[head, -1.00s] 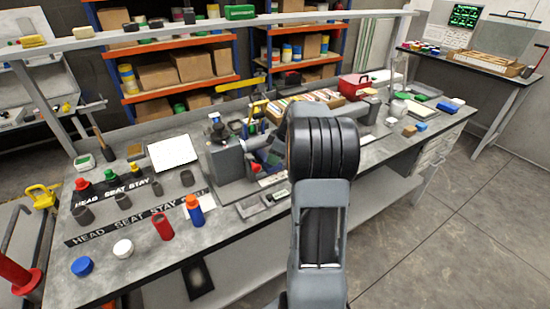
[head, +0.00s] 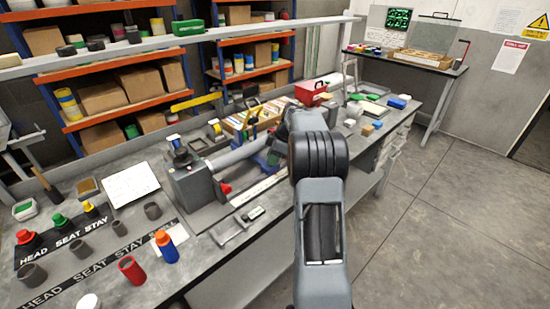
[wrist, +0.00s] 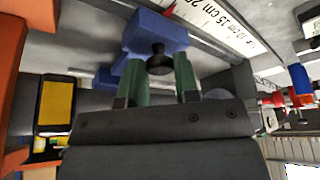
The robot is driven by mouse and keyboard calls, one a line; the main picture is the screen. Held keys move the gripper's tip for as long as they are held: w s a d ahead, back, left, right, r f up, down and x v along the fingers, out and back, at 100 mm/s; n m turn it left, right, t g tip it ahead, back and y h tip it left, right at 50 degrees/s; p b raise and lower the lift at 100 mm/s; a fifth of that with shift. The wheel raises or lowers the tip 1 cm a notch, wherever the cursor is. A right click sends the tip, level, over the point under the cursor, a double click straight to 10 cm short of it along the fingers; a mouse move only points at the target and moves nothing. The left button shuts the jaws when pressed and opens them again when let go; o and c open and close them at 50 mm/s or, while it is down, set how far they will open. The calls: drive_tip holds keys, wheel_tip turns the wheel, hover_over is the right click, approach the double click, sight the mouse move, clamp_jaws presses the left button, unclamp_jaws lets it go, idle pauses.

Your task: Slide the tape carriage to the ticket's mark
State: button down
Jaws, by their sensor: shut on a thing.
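The tape carriage is a blue block (wrist: 155,32) with a black knob (wrist: 160,60) in the wrist view, beside a white scale (wrist: 235,28) printed in centimetres. A small red pointer tip shows by the scale at the top. My gripper (wrist: 160,80) has its green fingers on either side of the knob and is shut on the carriage. In the head view my arm hides most of the gripper; a bit of the blue carriage (head: 262,160) shows left of it, behind the white scale strip (head: 258,190). The exact reading and the ticket's text are too small to read.
A grey machine with a long tube (head: 190,188) stands left of my arm. A red box (head: 312,94) stands behind on the right. Open floor lies to the right.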

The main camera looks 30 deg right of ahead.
drive_tip(key=shift+r, duration=0.1)
drive_tip(key=c, duration=0.8)
unclamp_jaws()
drive_tip(key=shift+c, duration=0.2)
drive_tip(key=v, duration=1.3)
drive_tip(key=shift+d+r+p, duration=0.15)
drive_tip(key=shift+r+p, duration=0.15)
drive_tip(key=shift+p, duration=0.05)
